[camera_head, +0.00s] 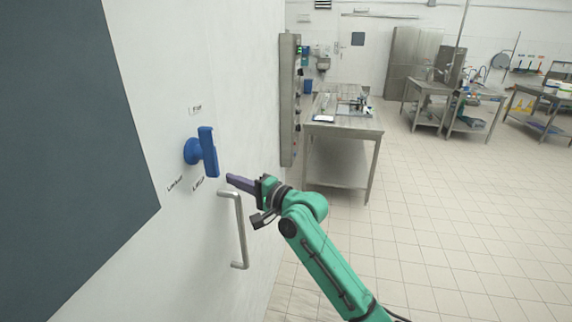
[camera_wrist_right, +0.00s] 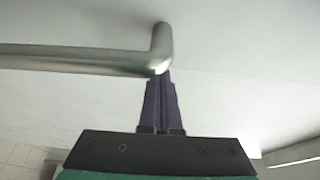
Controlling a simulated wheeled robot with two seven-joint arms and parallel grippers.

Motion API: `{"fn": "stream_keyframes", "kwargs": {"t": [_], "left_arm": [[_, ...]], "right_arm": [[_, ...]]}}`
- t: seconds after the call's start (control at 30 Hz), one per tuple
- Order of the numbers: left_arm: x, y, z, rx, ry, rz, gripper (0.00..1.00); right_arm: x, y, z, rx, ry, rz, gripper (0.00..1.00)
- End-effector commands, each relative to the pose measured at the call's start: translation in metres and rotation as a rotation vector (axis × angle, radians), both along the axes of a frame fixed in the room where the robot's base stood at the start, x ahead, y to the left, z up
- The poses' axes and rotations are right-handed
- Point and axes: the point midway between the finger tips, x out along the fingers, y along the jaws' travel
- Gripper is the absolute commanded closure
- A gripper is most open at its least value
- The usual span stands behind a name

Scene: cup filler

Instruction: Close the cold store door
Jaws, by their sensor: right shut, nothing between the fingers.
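The white cold store door (camera_head: 150,60) fills the left of the head view, with a dark panel on it. A blue handle (camera_head: 208,152) on a round blue base sits on the door, and a steel pull bar (camera_head: 240,230) is below and right of it. My right gripper (camera_head: 230,179) is shut and empty, its tips close to the top end of the pull bar. In the right wrist view the shut fingers (camera_wrist_right: 161,85) reach up to the bent end of the bar (camera_wrist_right: 90,59); I cannot tell whether they touch. My left gripper is not in view.
A steel table (camera_head: 345,130) with small items stands beyond the door's right edge. A tall panel (camera_head: 290,100) with controls is beside it. More steel tables (camera_head: 465,105) and a cabinet (camera_head: 412,60) are farther back. The tiled floor (camera_head: 470,220) at right is clear.

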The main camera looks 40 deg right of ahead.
Motion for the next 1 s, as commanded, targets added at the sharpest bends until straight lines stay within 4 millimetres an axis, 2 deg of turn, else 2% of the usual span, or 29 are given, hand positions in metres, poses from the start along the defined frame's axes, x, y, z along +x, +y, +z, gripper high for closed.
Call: {"fn": "stream_keyframes", "kwargs": {"t": [0.17, 0.53, 0.6, 0.7, 1.0], "left_arm": [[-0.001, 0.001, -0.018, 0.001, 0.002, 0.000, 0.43], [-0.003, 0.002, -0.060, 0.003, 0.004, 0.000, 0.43], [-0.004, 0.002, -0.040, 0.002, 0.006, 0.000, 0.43], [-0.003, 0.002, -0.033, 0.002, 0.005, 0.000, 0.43], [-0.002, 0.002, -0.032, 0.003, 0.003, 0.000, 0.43]], "right_arm": [[-0.025, -0.008, -0.006, -0.003, 0.000, 0.003, 1.00], [-0.105, -0.041, -0.008, -0.002, 0.000, -0.001, 1.00], [-0.114, -0.045, 0.003, 0.005, 0.006, 0.000, 1.00], [-0.125, -0.049, 0.002, 0.005, 0.004, 0.000, 1.00], [-0.131, -0.052, -0.001, 0.000, 0.000, -0.001, 1.00]]}}
